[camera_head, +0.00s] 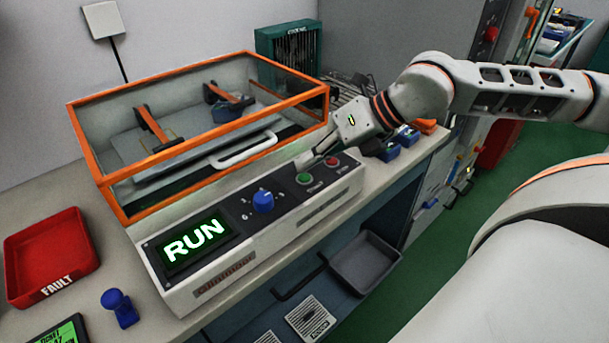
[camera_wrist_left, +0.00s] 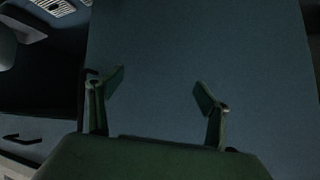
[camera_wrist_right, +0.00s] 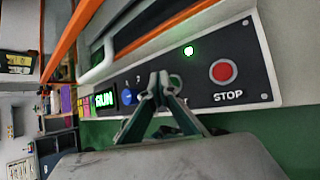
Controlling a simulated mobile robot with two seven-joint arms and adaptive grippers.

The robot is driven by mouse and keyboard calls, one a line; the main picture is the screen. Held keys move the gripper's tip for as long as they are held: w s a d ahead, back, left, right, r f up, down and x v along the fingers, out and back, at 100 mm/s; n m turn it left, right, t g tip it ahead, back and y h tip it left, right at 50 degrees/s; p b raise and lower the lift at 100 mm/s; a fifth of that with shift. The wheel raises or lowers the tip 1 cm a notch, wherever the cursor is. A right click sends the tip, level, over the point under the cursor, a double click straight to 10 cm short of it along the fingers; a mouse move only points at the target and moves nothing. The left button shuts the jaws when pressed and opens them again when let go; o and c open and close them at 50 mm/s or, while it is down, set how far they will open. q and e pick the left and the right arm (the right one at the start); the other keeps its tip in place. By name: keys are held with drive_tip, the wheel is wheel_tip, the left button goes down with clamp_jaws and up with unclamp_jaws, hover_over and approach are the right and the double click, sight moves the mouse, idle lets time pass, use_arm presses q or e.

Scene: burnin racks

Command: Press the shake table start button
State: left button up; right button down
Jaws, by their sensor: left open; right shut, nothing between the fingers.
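The shake table's control box (camera_head: 205,292) has a round green button (camera_head: 304,178), a red button (camera_head: 331,161) and a blue knob (camera_head: 263,201). Its screen (camera_head: 194,241) reads RUN in green. My right gripper (camera_head: 302,163) is shut and empty, its tips just behind the green button; I cannot tell whether they touch the panel. In the right wrist view the shut fingers (camera_wrist_right: 159,80) hide the green button, left of the red button (camera_wrist_right: 222,72) marked STOP. A small green lamp (camera_wrist_right: 188,51) glows above. My left gripper (camera_wrist_left: 155,92) is open and empty, facing a plain dark surface.
An orange-framed clear cover (camera_head: 108,217) with a white handle (camera_head: 243,150) stands behind the control box. A red FAULT tray (camera_head: 75,246) and a blue stamp-like object (camera_head: 119,308) are at the left.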

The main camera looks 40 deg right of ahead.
sight(308, 176)
wheel_tip(308, 176, up, 3)
drive_tip(key=shift+r+p, duration=0.15)
drive_tip(key=shift+p, duration=0.3)
drive_tip(key=shift+r+p, duration=0.3)
drive_tip(key=shift+r, duration=0.55)
use_arm(q)
drive_tip(key=r, duration=0.1)
drive_tip(key=w+r, duration=0.1)
drive_tip(key=shift+w+r, duration=0.1)
drive_tip(key=shift+r, duration=0.25)
drive_tip(key=shift+w+t, duration=0.1)
drive_tip(key=shift+t, duration=0.2)
